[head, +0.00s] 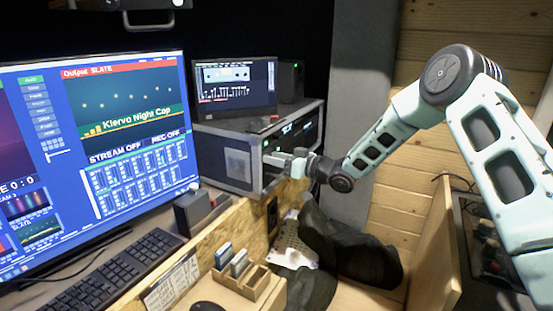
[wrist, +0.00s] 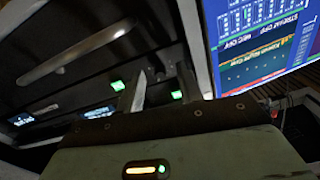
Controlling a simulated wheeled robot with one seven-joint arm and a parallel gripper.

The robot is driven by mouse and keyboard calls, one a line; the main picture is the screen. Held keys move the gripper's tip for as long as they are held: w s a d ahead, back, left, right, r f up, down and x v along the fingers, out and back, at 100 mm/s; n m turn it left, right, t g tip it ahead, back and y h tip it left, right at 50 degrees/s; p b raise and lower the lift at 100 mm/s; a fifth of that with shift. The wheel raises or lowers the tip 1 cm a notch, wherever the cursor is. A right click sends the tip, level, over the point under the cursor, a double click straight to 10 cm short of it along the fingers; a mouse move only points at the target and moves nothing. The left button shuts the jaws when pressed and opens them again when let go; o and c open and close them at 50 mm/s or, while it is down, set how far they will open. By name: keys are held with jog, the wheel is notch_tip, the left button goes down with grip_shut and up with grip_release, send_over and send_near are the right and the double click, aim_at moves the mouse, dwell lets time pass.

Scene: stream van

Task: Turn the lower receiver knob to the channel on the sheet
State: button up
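The receivers sit in a grey-edged rack case (head: 228,168) behind the desk, its front facing right. My gripper (head: 278,163) is at the lower part of that front. In the wrist view, which looks upside down, the two fingers of my gripper (wrist: 161,82) stand apart, pointing into the dark rack front. Small dark shapes show between and beside the fingertips; I cannot tell which is the lower knob or whether a finger touches it. Green lit displays (wrist: 118,86) glow near the fingers. A printed sheet (head: 172,284) is on the wooden panel; its text is too small to read.
A large monitor (head: 120,150) and a keyboard (head: 118,268) stand left of the rack. A smaller monitor (head: 235,85) sits on top. A wooden card holder (head: 245,285) is in front. A wooden partition (head: 435,255) stands at right.

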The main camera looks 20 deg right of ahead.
grip_shut()
jog(key=shift+f+n+b, duration=0.1)
jog(key=shift+n+b, duration=0.3)
jog(key=shift+b, duration=0.2)
jog(key=shift+n+b, duration=11.4)
jog(key=shift+b, duration=3.8)
jog(key=shift+n, duration=0.3)
